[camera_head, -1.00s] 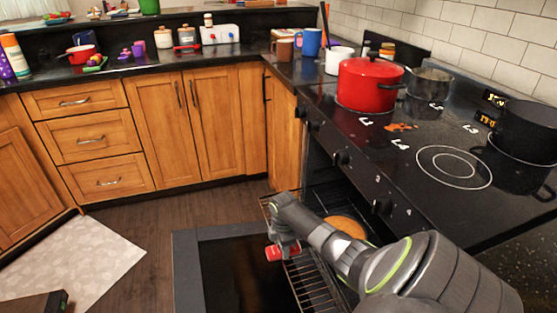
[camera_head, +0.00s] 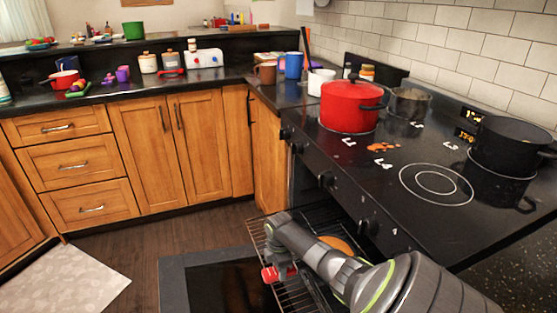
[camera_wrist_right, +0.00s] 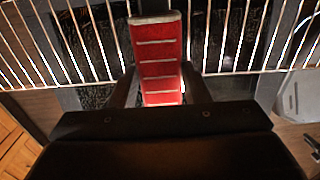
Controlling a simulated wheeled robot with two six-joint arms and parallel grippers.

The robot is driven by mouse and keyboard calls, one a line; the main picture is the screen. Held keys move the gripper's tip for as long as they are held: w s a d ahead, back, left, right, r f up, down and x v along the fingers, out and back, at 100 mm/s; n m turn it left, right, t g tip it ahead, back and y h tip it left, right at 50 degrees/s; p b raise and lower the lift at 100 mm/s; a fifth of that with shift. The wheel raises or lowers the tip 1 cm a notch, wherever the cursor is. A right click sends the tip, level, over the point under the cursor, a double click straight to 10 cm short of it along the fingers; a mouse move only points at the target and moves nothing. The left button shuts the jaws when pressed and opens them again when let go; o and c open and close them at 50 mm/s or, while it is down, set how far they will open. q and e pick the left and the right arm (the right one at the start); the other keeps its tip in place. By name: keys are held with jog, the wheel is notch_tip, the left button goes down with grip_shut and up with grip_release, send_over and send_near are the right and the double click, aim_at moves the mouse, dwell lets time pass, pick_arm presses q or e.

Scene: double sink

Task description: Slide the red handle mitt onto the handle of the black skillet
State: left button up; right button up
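The red handle mitt (camera_head: 269,274) is a ribbed red sleeve with a pale end. In the right wrist view the mitt (camera_wrist_right: 160,60) stands lengthwise between the dark fingers of my right gripper (camera_wrist_right: 158,82), which close on its two sides. In the head view my right gripper (camera_head: 281,272) is over the front of the pulled-out oven rack (camera_head: 262,238). A round orange-brown thing (camera_head: 336,243) lies on the rack behind my right arm; I cannot tell whether it is in the skillet. A black pan (camera_head: 508,147) is on the right burner. My left gripper is out of view.
The oven door (camera_head: 176,280) hangs open below the rack. Mugs and small items line the back counter. The floor (camera_head: 110,250) at left is clear apart from a mat.

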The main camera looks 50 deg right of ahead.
jog(key=o, duration=0.5)
jog(key=shift+w+a, duration=0.1)
jog(key=shift+a, duration=0.05)
jog(key=w+a+b, duration=0.6)
jog(key=w+a, duration=0.1)
jog(key=a, duration=0.5)
jog(key=a+r+n+p, duration=0.1)
jog(key=r+n+p, duration=0.1)
jog(key=r+p, duration=0.4)
jog(key=a+r+n+p, duration=0.1)
jog(key=r+n+p, duration=0.1)
jog(key=r+p, duration=0.5)
jog(key=a+r+n+p, duration=0.1)
jog(key=r+n+p, duration=0.1)
jog(key=r+p, duration=0.5)
jog(key=shift+a+r, duration=0.15)
jog(key=shift+r, duration=1.5)
jog(key=shift+a+r, duration=0.1)
jog(key=shift+r, duration=1.55)
